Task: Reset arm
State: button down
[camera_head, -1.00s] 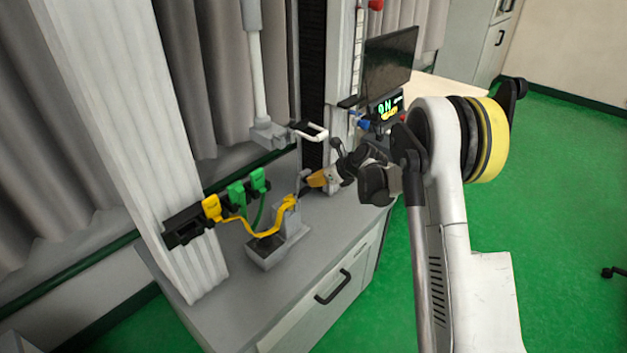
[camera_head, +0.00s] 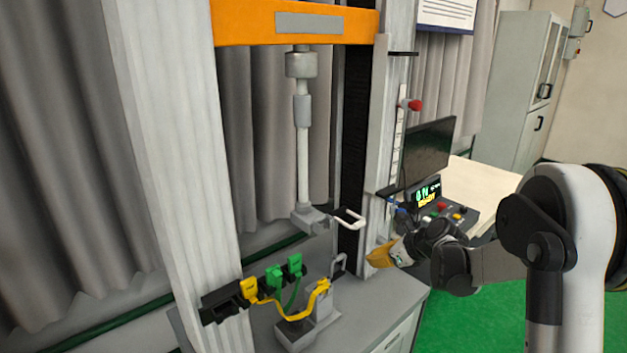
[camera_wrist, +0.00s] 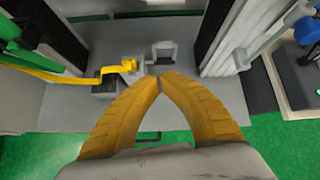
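My gripper (camera_head: 380,256) has yellow fingers and hangs over the right part of the grey bench, in front of the tower's right column. In the wrist view the fingertips (camera_wrist: 159,80) meet at their ends, with nothing seen between them. The gripper is apart from the fixture.
A black socket strip (camera_head: 222,301) on the left column holds green and yellow plugs, with yellow and green cables. A control box (camera_head: 426,192) with a lit display and a dark monitor (camera_head: 427,152) stand at the right. Green floor (camera_head: 480,325) is open at the lower right.

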jog(key=s+a+r+n+h, duration=0.1)
jog(key=s+a+r+n, duration=0.1)
jog(key=s+r+n, duration=0.5)
jog(key=s+a+r+n+h, duration=0.15)
jog(key=s+r+n, duration=0.3)
jog(key=s, duration=0.45)
jog(key=s+f+n+h, duration=0.1)
jog(key=s+n+h, duration=0.2)
jog(key=s+n, duration=1.2)
jog(key=s, duration=0.4)
jog(key=shift+s+f+g, duration=0.15)
jog(key=shift+s+g, duration=0.15)
jog(key=shift+s, duration=0.1)
